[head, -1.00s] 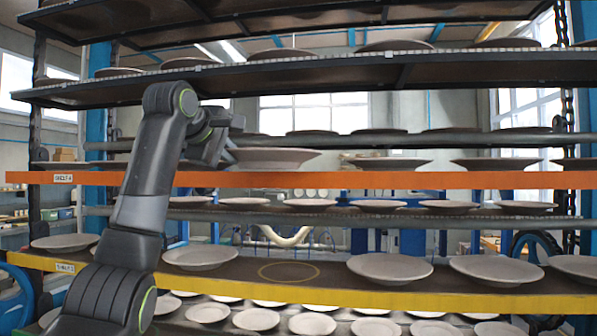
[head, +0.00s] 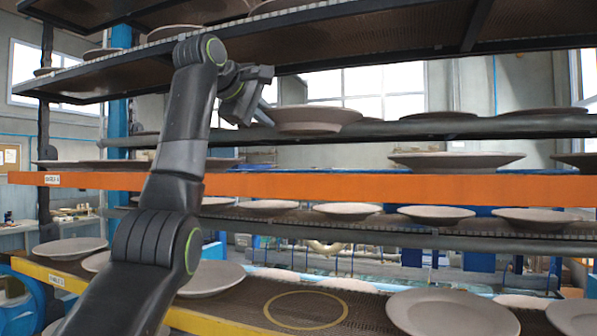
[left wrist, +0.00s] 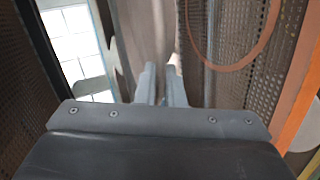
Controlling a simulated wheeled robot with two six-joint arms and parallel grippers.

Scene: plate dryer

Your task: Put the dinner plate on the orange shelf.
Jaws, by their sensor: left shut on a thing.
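My left gripper (head: 264,112) is shut on the rim of a pale dinner plate (head: 314,118). The plate is roughly level and sits in the air above the orange shelf (head: 330,187), with a clear gap below it. In the left wrist view the fingers (left wrist: 160,85) pinch the plate (left wrist: 148,35), which is seen nearly edge-on. That view also shows an orange-brown ring mark on the perforated shelf surface and the orange shelf edge (left wrist: 300,105) at the right. My right gripper is out of view.
Another plate (head: 456,161) stands on the orange shelf to the right, and others stand at the left. The dark upper shelf (head: 330,30) is overhead. The yellow-edged shelf below has an empty ring mark (head: 306,309) between plates.

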